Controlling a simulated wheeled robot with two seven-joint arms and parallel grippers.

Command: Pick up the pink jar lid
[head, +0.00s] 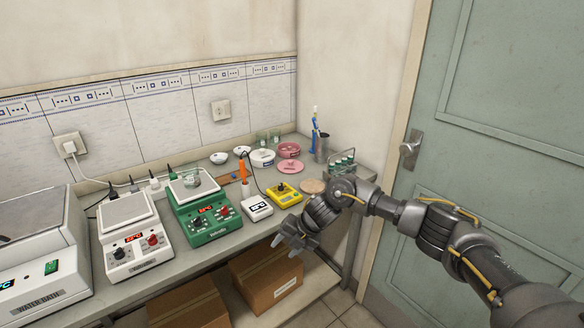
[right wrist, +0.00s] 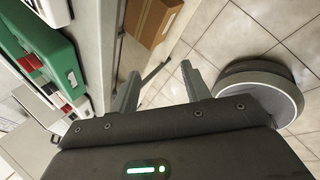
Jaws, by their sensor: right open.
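The pink jar lid (head: 290,167) lies flat on the bench, in front of a pink jar (head: 289,150) and to the right of a white jar (head: 262,158). My right gripper (head: 287,244) is open and empty. It is in front of the bench's front edge, lower in the picture than the lid and well apart from it. In the right wrist view its two fingers (right wrist: 160,85) stand apart over the floor, and the lid is not in that view. My left gripper is not in view.
The bench holds a beige disc (head: 312,187), a yellow device (head: 284,194), a small white meter (head: 257,207) and a green hotplate (head: 206,210). A metal cup (head: 322,147) and a vial rack (head: 342,164) stand at the right. Cardboard boxes (head: 268,277) sit below.

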